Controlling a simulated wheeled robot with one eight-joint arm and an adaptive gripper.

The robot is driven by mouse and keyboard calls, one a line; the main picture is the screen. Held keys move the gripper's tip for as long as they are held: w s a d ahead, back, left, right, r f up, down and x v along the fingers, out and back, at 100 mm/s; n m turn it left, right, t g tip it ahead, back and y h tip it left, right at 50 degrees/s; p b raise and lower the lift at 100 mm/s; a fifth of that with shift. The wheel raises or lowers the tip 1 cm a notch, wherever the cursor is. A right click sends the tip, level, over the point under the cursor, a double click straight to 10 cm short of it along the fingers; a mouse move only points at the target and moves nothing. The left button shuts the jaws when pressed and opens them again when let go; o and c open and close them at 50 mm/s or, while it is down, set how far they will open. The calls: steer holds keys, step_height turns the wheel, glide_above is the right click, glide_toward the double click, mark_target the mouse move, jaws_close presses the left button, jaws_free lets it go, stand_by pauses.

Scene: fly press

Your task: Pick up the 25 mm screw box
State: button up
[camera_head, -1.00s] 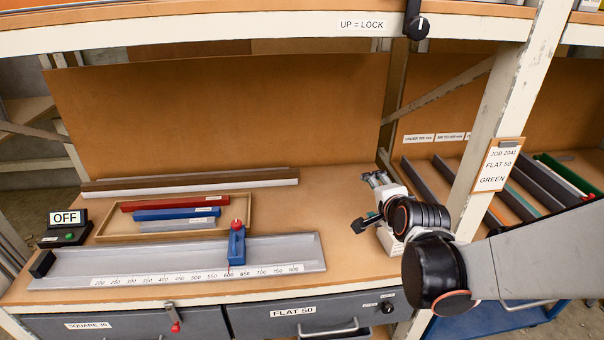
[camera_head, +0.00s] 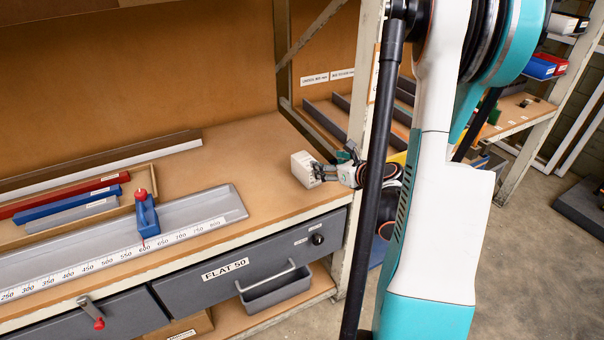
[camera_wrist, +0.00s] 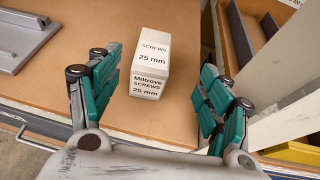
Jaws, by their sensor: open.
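The 25 mm screw box (camera_wrist: 151,62) is a white carton. It stands on the wooden bench top, with "SCREWS 25 mm" printed on its top and front. In the head view the same box (camera_head: 302,168) stands near the bench's right end. My gripper (camera_wrist: 153,92) is open, its teal-padded fingers spread to the left and right of the box. The box appears just ahead of the fingers or at their tips; I cannot tell the exact depth. In the head view my gripper (camera_head: 325,172) is beside the box on its right, partly hidden by my arm.
A grey measuring channel (camera_head: 215,208) with a blue stop (camera_head: 147,214) lies left of the box. A wooden tray (camera_head: 20,236) holds coloured bars. A shelf post (camera_head: 359,120) stands close on the right. The bench around the box is clear.

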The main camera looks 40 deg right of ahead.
mark_target(307, 161)
steer(key=b+x, duration=0.1)
steer(key=x, duration=0.6)
steer(key=shift+w+f+b, duration=0.1)
steer(key=shift+b, duration=0.3)
steer(key=w+f+b, duration=0.1)
steer(key=w, duration=0.1)
steer(key=w+f+b, duration=0.1)
steer(key=shift+w+a+f, duration=0.15)
steer(key=shift+w+f, duration=0.15)
steer(key=shift+w, duration=0.1)
steer(key=shift+w+b, duration=0.3)
steer(key=shift+w, duration=0.15)
steer(key=c, duration=1.5)
